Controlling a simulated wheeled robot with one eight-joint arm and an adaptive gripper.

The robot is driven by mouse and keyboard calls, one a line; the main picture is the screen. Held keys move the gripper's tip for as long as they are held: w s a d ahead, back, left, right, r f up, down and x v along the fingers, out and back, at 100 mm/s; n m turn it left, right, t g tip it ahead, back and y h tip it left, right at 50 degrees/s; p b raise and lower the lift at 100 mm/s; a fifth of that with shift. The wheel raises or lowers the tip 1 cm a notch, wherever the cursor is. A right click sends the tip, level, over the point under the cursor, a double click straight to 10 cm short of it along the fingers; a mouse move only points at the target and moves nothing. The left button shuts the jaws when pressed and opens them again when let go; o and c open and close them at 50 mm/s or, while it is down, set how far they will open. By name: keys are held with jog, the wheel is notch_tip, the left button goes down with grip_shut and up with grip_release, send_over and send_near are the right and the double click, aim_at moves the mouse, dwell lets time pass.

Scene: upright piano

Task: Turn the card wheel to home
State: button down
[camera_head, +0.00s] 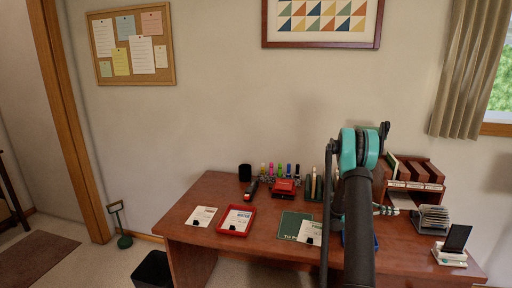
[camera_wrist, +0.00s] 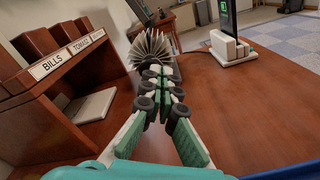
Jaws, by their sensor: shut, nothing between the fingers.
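The card wheel (camera_head: 432,219) is a rotary file of fanned pale cards on the right part of the desk. In the wrist view the card wheel (camera_wrist: 150,47) stands just beyond my fingertips, its cards spread in a fan. My gripper (camera_head: 396,210) points right toward it, low over the desk. In the wrist view my gripper (camera_wrist: 164,72) has its fingertips together with nothing between them. The tips overlap the wheel's lower part in that view, so I cannot tell whether they touch it. Any home mark on the wheel is too small to read.
A wooden sorter (camera_wrist: 68,58) with labelled slots stands left of my fingers. A phone on a white stand (camera_head: 453,246) is right of the wheel. The brown desk (camera_wrist: 240,110) is clear in front of the stand. A red tray (camera_head: 220,229) lies at left.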

jog(key=shift+d+f, duration=0.15)
jog(key=shift+f, duration=0.05)
jog(key=shift+d, duration=0.2)
jog(key=shift+x, duration=3.3)
jog(key=shift+w+d+r, duration=0.1)
jog(key=shift+w+r, duration=0.2)
jog(key=shift+w, duration=0.25)
jog(key=shift+w+d+r, duration=0.15)
jog(key=shift+w+r, duration=0.2)
jog(key=shift+w, duration=0.25)
jog(key=shift+r, duration=0.15)
jog(key=v, duration=0.6)
jog(key=shift+r, duration=0.15)
jog(key=shift+s, duration=0.1)
